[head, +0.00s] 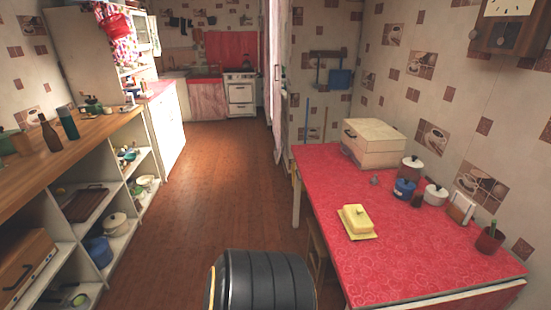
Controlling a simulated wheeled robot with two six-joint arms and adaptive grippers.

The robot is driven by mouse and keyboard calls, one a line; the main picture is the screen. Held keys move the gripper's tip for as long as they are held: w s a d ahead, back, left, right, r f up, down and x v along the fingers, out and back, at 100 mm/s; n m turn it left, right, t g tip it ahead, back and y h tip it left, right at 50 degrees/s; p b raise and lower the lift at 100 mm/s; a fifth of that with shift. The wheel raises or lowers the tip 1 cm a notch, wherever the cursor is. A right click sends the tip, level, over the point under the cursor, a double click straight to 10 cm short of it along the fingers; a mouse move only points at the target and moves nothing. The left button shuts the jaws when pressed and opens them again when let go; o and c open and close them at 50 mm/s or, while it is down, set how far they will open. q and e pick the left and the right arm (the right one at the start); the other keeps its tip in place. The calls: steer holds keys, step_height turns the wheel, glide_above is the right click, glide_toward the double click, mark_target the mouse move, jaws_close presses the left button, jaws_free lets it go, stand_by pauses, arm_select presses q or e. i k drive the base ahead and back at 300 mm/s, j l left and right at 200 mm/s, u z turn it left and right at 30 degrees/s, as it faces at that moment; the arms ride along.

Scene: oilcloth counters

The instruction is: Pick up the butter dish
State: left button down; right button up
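The yellow butter dish (357,219) sits on the red patterned table (420,270) at the right, near its left edge. Its lid has a small knob and rests on a flat yellow plate. Nothing touches the dish. Neither of my grippers shows in the head view.
A stool (319,254) is tucked at the table's left side. Open shelves (72,240) line the left; the brown floor (215,185) between is clear.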

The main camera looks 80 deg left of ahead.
mark_target(356, 220)
steer(key=u, duration=1.8)
steer(key=i+j+z, duration=0.1)
steer(key=i+j, duration=0.1)
